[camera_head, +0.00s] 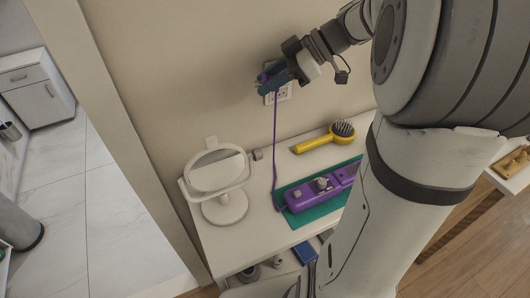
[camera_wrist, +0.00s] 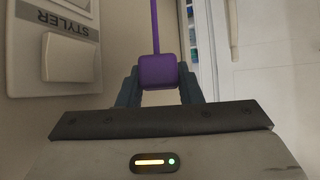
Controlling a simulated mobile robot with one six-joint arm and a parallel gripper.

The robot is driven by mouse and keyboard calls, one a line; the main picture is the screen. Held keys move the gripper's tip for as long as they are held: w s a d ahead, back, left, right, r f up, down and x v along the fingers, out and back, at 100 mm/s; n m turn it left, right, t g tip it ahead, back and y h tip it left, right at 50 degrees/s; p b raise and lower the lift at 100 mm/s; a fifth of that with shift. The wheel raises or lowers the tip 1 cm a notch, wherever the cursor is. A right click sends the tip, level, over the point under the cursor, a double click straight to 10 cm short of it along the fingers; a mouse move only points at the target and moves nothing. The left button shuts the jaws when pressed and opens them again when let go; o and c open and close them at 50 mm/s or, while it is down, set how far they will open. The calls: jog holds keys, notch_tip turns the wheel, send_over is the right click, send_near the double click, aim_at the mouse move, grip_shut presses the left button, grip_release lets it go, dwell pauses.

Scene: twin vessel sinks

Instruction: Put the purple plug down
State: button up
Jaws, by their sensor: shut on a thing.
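The purple plug (camera_wrist: 156,71) is between the fingers of my gripper (camera_wrist: 157,88) in the wrist view, with its purple cord running away from it. In the head view my gripper (camera_head: 273,80) is beside the wall outlet (camera_head: 284,93), shut on the plug, which is mostly hidden by the fingers. The cord (camera_head: 275,140) hangs down to the purple styler (camera_head: 315,193), which lies on a teal mat (camera_head: 310,215) on the white counter. In the wrist view a wall plate marked STYLER (camera_wrist: 70,55) is left of the plug, and the plug looks apart from it.
A round white mirror (camera_head: 222,190) stands at the counter's left end. A yellow hairbrush (camera_head: 325,139) lies behind the mat near the wall. A blue item (camera_head: 305,252) and small dark items sit below the counter's front. Bare counter (camera_head: 245,240) shows in front of the mirror.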

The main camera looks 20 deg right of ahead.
aim_at(268, 164)
notch_tip(268, 164, down, 24)
jog(key=shift+a+r+b, duration=0.15)
jog(key=shift+b, duration=0.95)
jog(key=shift+f, duration=0.65)
jog(key=o, duration=1)
jog(key=shift+o, duration=0.2)
jog(key=shift+r, duration=0.1)
jog(key=shift+r, duration=0.2)
jog(key=v, duration=1.2)
jog(key=shift+r+p, duration=0.3)
jog(key=shift+r, duration=0.05)
